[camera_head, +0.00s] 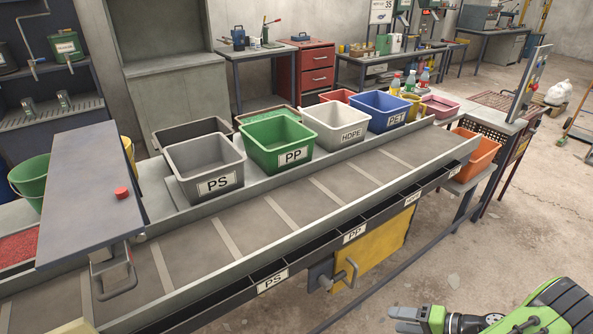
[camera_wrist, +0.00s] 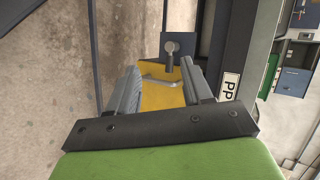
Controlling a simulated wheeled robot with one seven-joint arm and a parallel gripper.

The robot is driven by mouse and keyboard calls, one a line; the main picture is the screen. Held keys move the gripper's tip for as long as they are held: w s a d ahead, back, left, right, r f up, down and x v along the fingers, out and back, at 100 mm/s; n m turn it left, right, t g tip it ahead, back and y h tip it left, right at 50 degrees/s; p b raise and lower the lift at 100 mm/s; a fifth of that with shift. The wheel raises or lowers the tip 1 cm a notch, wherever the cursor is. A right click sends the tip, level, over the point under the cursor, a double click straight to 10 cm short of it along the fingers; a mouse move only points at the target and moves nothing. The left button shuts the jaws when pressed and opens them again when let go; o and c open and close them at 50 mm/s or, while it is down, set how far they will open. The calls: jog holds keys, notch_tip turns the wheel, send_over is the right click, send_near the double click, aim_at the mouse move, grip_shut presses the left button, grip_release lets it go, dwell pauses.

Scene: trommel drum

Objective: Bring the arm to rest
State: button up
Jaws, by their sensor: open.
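My gripper (camera_head: 408,320) shows at the bottom right of the head view, low beside the front of the conveyor and apart from it. In the wrist view my gripper (camera_wrist: 158,92) has its two grey fingers spread with nothing between them. Beyond the fingers is the yellow panel (camera_wrist: 160,95) under the conveyor, with a dark crank or handle at its top. The green arm behind the gripper is mine and is cut off by the picture's edge.
The conveyor (camera_head: 235,240) runs diagonally, with bins behind it: PS (camera_head: 205,165), PP (camera_head: 277,140), HDPE (camera_head: 335,125) and PET (camera_head: 382,110). The yellow panel (camera_head: 375,245) and its handle (camera_head: 340,277) face the floor. An orange bin (camera_head: 477,155) stands at the right end. Concrete floor (camera_head: 530,220) is clear at right.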

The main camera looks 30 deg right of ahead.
jog(key=w+a+r+n+g+h+p, duration=0.1)
jog(key=w+a+r+n+g, duration=0.25)
jog(key=a+r, duration=0.35)
jog(key=w+a+r+n+g+h+p, duration=0.1)
jog(key=w+a+r+n+g+p, duration=0.1)
jog(key=w+a+r, duration=0.45)
jog(key=w+a+r+n+g+p, duration=0.1)
jog(key=w+a+r+n+g, duration=0.25)
jog(key=r, duration=0.65)
jog(key=s+a+r+n+t+h+p, duration=0.3)
jog(key=s+a+r, duration=0.7)
jog(key=a+r, duration=0.1)
jog(key=shift+s+a+r+n+t, duration=0.2)
jog(key=shift+s+a+n+t, duration=0.15)
jog(key=shift+a, duration=0.55)
